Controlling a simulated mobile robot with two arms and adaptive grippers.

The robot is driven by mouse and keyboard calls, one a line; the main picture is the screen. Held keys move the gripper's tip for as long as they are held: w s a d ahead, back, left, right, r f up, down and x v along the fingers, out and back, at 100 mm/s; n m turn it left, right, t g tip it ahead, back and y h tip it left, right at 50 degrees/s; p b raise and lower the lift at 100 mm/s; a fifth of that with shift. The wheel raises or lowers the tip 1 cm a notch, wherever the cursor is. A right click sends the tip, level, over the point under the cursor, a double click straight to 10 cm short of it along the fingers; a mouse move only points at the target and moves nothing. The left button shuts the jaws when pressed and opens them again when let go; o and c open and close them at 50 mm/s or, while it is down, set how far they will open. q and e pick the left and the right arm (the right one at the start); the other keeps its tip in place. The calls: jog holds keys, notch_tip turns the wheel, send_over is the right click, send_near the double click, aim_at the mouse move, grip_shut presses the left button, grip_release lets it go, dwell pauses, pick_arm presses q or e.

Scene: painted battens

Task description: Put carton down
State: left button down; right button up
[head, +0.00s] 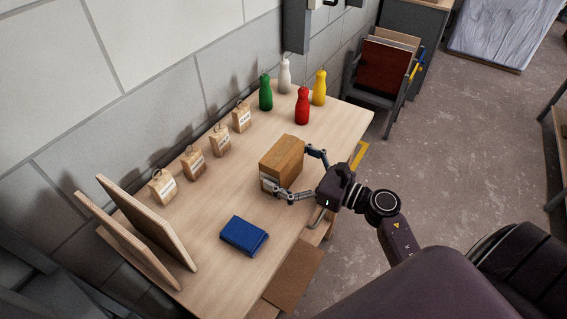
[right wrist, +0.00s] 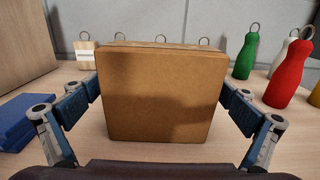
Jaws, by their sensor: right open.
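A brown carton (head: 283,160) stands upright on the wooden table near its front edge. It fills the middle of the right wrist view (right wrist: 160,97), with its base on the tabletop. My right gripper (head: 303,172) is open, with one finger at each side of the carton. In the right wrist view its fingers (right wrist: 160,105) flank the carton's lower sides; I cannot tell whether either touches it. My left gripper is not in view.
A blue book-like block (head: 244,235) lies left of the carton. Several tagged wooden blocks (head: 193,162) line the wall side. Green (head: 265,93), white (head: 284,76), red (head: 302,106) and yellow (head: 319,88) bottles stand at the far end. Boards (head: 150,225) lean at the near left.

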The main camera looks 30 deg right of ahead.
jog(key=shift+s+r, duration=0.1)
jog(key=shift+r, duration=0.05)
jog(key=b+v, duration=0.2)
jog(key=v, duration=0.3)
jog(key=b+v, duration=0.2)
jog(key=v, duration=0.4)
jog(key=shift+f, duration=0.25)
jog(key=shift+s+d+r, duration=0.15)
jog(key=shift+s+d, duration=0.1)
jog(key=shift+s, duration=0.15)
